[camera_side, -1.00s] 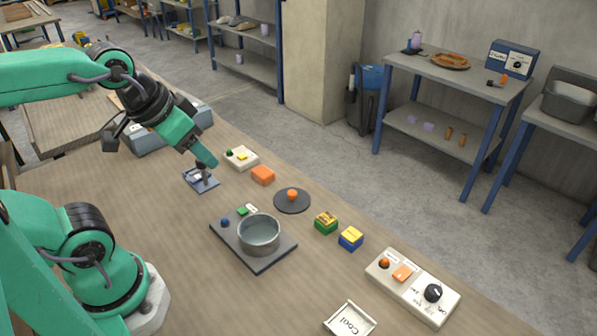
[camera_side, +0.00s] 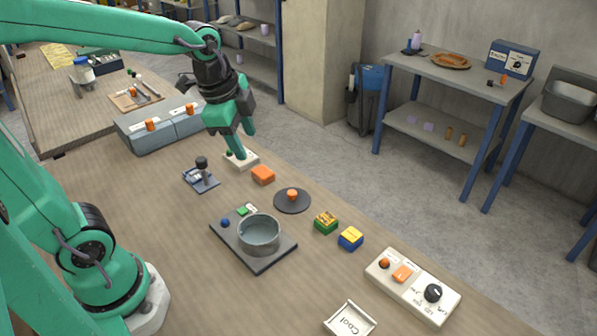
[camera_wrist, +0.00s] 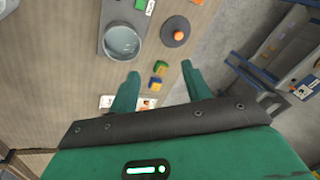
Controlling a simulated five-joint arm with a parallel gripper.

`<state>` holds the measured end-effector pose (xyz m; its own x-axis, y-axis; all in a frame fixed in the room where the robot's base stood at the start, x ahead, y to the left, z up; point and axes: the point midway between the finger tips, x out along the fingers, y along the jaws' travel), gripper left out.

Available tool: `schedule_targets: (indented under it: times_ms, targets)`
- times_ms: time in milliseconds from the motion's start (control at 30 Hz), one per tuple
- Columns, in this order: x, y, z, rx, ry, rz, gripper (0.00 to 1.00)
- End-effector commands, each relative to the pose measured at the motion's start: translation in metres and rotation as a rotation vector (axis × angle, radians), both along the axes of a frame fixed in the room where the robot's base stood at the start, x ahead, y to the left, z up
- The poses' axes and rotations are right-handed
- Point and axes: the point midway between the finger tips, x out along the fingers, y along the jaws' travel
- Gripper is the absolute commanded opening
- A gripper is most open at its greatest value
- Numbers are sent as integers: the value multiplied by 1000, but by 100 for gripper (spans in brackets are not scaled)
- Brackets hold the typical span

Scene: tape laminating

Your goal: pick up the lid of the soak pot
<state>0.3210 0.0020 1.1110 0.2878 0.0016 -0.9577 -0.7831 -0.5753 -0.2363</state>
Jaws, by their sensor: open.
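The lid (camera_side: 281,202) is a dark round disc with an orange knob, lying flat on the wooden table. The soak pot (camera_side: 260,237) is a grey round pot, uncovered, on a dark base plate nearer the camera. My gripper (camera_side: 246,143) is open and empty, above the table near the small cream box, to the upper left of the lid. In the wrist view the lid (camera_wrist: 168,36) lies beyond my spread fingers (camera_wrist: 160,74), next to the pot (camera_wrist: 122,42). The lid is not between the fingers.
A small stand with a black knob (camera_side: 201,178) is to the left. Yellow-topped blocks (camera_side: 350,238) and a control panel (camera_side: 412,287) are to the right.

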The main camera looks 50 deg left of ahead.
Motion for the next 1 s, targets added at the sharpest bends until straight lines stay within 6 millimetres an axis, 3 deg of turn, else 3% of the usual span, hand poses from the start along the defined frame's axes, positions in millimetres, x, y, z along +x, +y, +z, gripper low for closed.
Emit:
schedule_targets:
  times_ms: [600,1000]
  targets:
    - [89,3,-74,173,177,-866,48]
    - [125,4,-131,203,239,-1337,48]
